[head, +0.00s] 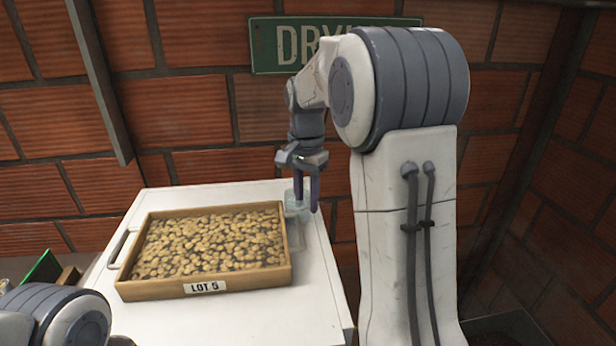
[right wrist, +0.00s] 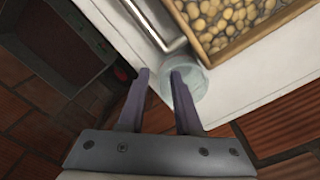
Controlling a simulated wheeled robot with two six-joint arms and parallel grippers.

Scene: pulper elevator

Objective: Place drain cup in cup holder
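The drain cup appears as a clear, pale cup (head: 294,207) at the right side of the white table, beside the tray's back right corner. It also shows in the right wrist view (right wrist: 197,82), near the table edge. My right gripper (head: 307,207) points down at the cup. In the right wrist view its fingers (right wrist: 160,74) are apart, with a gap between the tips. One finger overlaps part of the cup; I cannot tell whether it touches it. I cannot make out a cup holder. My left gripper is out of view.
A wooden tray (head: 140,290) of beans labelled "LOT 5" fills much of the white table (head: 230,325). A light bar (right wrist: 168,47) runs along the table beside the tray. A brick wall (head: 200,105) with a green sign (head: 268,48) stands behind.

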